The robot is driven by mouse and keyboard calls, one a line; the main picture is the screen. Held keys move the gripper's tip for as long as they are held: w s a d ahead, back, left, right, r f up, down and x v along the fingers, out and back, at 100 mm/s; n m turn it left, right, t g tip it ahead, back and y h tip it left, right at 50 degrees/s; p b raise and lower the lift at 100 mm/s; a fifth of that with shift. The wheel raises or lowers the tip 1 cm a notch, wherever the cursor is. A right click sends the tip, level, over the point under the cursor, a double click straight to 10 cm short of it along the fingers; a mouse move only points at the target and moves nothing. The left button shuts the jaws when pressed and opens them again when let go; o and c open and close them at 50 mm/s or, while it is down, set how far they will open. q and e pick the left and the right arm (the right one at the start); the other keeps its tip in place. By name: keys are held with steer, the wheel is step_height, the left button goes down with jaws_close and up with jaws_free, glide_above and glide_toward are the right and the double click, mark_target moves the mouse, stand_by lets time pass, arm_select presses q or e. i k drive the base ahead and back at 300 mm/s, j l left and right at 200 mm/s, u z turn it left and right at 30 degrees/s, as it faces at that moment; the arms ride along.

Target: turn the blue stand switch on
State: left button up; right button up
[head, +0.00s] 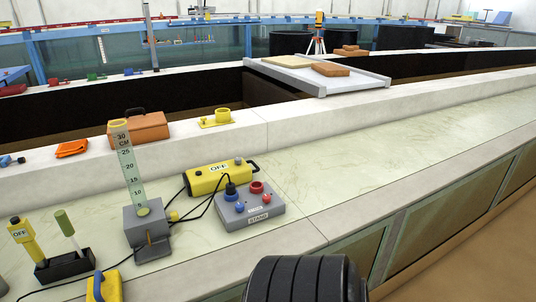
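A grey box labelled STAND (258,217) sits on the pale stone ledge. A small blue switch (240,207) is on its top at the left. A small red switch (267,198) is to the right of it. Behind them are a dark blue socket (231,189) with a black plug and cable, and a red ring-shaped socket (257,187). The blue switch is too small for me to tell which way it is set. Neither of my grippers is in view.
A yellow bar marked OFF (218,179) lies just behind the box, with black cable around it. A grey stand with an upright scale (128,165) is on the left. A black ribbed part (305,280) fills the bottom middle. The ledge to the right is clear.

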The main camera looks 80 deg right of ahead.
mark_target(240, 207)
steer(key=z, duration=2.25)
